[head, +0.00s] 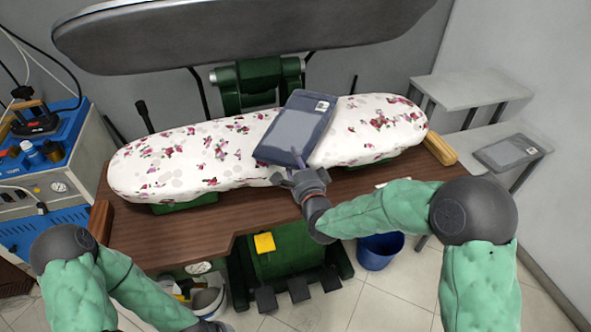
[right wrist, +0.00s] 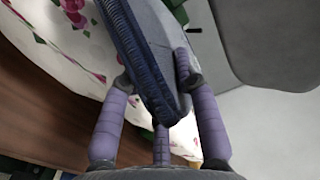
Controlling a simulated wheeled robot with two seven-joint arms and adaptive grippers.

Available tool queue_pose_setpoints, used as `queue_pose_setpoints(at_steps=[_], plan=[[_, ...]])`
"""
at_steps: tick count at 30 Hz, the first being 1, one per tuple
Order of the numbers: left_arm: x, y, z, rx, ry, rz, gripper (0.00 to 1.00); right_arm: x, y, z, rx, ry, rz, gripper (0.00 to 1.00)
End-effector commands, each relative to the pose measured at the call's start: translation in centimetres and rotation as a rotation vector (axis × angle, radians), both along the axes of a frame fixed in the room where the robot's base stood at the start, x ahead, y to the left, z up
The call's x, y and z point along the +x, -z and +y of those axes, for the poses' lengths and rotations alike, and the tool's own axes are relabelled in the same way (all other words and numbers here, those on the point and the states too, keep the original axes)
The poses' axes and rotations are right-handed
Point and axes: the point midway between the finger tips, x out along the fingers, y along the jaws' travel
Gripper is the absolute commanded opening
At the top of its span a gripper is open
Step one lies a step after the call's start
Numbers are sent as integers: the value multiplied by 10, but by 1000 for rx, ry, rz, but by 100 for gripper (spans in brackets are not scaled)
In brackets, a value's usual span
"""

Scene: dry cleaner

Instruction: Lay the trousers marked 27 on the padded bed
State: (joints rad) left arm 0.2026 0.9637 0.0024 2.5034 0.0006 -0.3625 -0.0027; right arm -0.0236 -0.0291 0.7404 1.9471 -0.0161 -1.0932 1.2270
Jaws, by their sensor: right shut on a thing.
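My right gripper (head: 299,176) is shut on the near end of a folded dark blue-grey pair of trousers (head: 290,130). A small white tag is at its far right corner; its number is too small to read. The trousers are over the middle of the padded bed (head: 190,160), which has a white cover with pink flowers. I cannot tell whether they touch it. In the right wrist view the trousers (right wrist: 150,65) are between the fingers (right wrist: 160,120), tilted, with the flowered cover behind. My left arm is low at the left; its fingers are out of frame.
The press's grey upper plate (head: 240,30) is raised above the bed. Another folded dark garment (head: 507,151) lies on the lower step of a grey stand (head: 475,90) at right. A blue machine (head: 50,160) with an iron stands at left. A blue bin (head: 380,250) is below.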

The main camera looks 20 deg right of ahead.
Motion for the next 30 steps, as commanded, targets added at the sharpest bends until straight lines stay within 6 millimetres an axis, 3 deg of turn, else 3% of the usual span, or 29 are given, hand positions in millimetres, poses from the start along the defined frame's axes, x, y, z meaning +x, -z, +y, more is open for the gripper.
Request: queue_pose_setpoints(at_steps=[7, 20, 21, 23, 30], plan=[[0, 12, 0, 0, 0, 0, 0, 3, 32, -2, -1, 1, -3, 0], [0, 16, 0, 0, 0, 0, 0, 3, 36, -2, -1, 0, -5, 0], [0, 16, 0, 0, 0, 0, 0, 2, 38, -1, 0, -1, 1, 36], [0, 15, 0, 0, 0, 0, 0, 2, 38, -1, 0, -1, 1, 53], [0, 15, 0, 0, 0, 0, 0, 2, 38, -1, 0, -1, 1, 54]])
